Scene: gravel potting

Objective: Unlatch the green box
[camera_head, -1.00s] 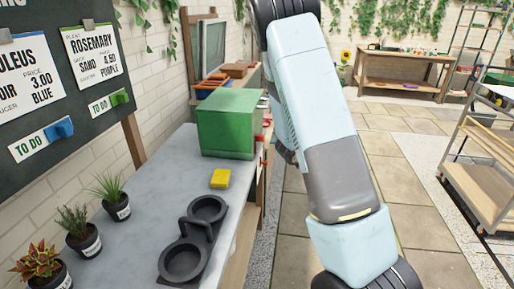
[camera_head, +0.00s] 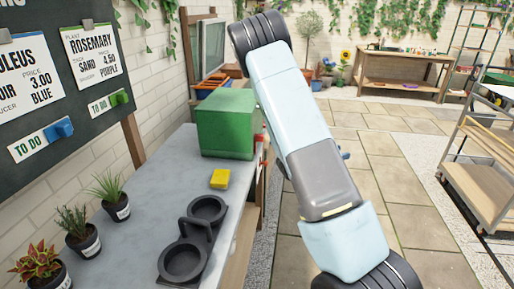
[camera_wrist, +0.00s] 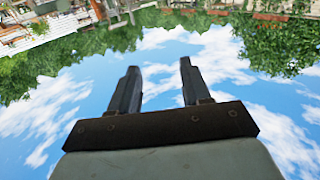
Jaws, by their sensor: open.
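The green box (camera_head: 226,122) stands at the far end of the grey worktop in the head view, with its lid down. Its latch cannot be made out from here. My gripper (camera_wrist: 160,82) shows in the wrist view with its two dark fingers apart and nothing between them. In the head view my arm passes to the right of the box and the gripper itself is hidden.
A yellow sponge-like block (camera_head: 219,179) and a black two-ring holder (camera_head: 192,240) lie on the worktop (camera_head: 150,206). Several potted plants, such as the rosemary-like one (camera_head: 78,231), line its left side. A wooden cart (camera_head: 480,180) stands at right. Paved floor between is clear.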

